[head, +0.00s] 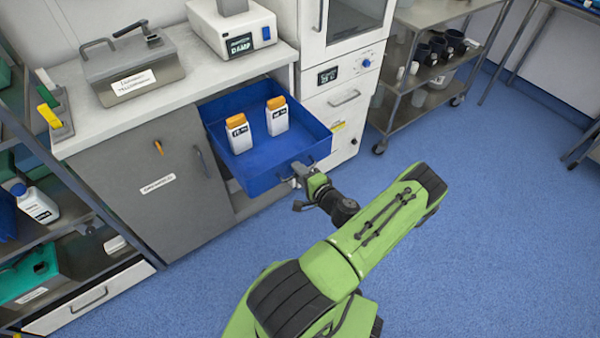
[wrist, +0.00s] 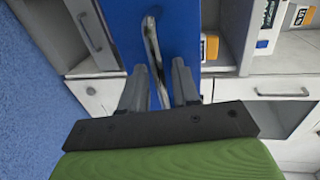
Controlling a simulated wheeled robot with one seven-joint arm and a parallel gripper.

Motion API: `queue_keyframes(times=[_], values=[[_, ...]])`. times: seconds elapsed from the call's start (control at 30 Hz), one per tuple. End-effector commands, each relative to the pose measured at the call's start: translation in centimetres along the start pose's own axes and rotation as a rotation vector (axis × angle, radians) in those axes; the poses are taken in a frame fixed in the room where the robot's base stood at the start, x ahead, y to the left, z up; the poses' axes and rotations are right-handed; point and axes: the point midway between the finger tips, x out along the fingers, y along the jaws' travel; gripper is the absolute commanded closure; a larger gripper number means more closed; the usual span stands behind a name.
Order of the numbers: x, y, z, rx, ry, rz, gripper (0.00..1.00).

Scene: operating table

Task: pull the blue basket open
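The blue basket (head: 262,172) stands well out from the open bay under the white counter. Two white bottles with orange caps, a left one (head: 239,140) and a right one (head: 277,122), stand upright in it. My gripper (head: 303,172) is at the basket's front face, by its metal handle. In the wrist view the handle (wrist: 153,45) runs between the two fingers of my gripper (wrist: 160,68), in front of the blue front face (wrist: 120,25). The fingers look apart, with a narrow gap on each side of the handle. Part of the handle is hidden in the head view.
A grey cabinet door (head: 150,190) is left of the basket. A white cabinet with drawers (head: 340,110) stands to its right, and a steel cart (head: 425,95) beyond. Shelving (head: 60,260) lines the left side. The blue floor (head: 480,220) is clear at the right.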

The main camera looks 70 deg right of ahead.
Motion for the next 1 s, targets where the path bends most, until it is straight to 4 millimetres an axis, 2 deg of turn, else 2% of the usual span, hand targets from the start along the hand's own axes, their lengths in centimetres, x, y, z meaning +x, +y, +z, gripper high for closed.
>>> queue_keyframes(times=[0.13, 0.23, 0.6, 0.7, 0.83, 1.0], values=[[-0.2, 0.0, 0.0, 0.0, 0.001, 0.0, 0.69], [-1.5, -0.1, -0.1, 0.003, 0.003, 0.001, 0.69], [-11.7, -0.2, -0.1, 0.002, 0.006, 0.001, 0.69], [-13.9, -0.2, -0.1, 0.001, 0.005, 0.001, 0.69], [-15.4, -0.1, -0.1, 0.0, 0.002, 0.0, 0.69], [-15.8, 0.0, 0.0, 0.0, 0.0, -0.001, 0.69]])
